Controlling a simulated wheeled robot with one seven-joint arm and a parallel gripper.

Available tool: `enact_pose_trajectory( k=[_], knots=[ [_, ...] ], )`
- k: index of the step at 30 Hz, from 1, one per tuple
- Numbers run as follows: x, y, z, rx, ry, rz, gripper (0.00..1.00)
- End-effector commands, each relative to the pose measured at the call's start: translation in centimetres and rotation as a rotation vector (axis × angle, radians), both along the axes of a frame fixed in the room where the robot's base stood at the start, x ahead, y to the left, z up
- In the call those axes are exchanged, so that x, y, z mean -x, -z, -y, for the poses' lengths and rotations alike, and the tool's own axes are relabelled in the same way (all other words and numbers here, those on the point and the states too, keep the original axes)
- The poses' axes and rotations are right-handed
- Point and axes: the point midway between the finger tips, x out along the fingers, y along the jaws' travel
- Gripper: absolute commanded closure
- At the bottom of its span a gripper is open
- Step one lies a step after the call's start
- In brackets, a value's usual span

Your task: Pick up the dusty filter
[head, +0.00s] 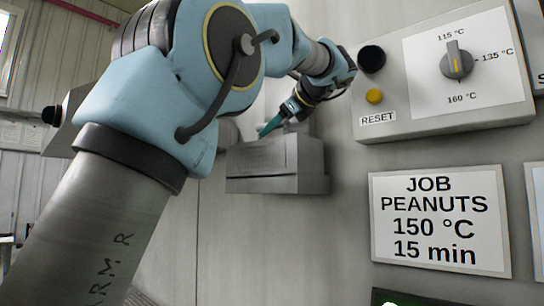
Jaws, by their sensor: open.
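My gripper (269,127) shows small in the head view, at the end of my blue and grey arm. Its teal finger points down and left at the top of a grey metal box (276,184) on the wall. The gripper is open, and I see nothing held in it. I cannot tell whether the fingertip touches the box or is just above or in front of it. I cannot make out the dusty filter; it may be inside or behind the box, or hidden by my arm.
A control panel (420,118) with a temperature dial (456,62), a yellow reset button (375,96) and a black knob (372,58) is at upper right. A job sign (440,258) for peanuts is below it. The wall below the metal box is clear.

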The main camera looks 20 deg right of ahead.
Motion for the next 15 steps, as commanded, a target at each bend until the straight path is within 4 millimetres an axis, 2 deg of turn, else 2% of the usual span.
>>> enact_pose_trajectory(
  k=[5,15],
  knots=[
    [0.02,0.04,0.01,0.000,0.000,0.000,0.39],
    [0.04,0.03,0.02,0.000,0.000,0.000,0.77]
  ],
)
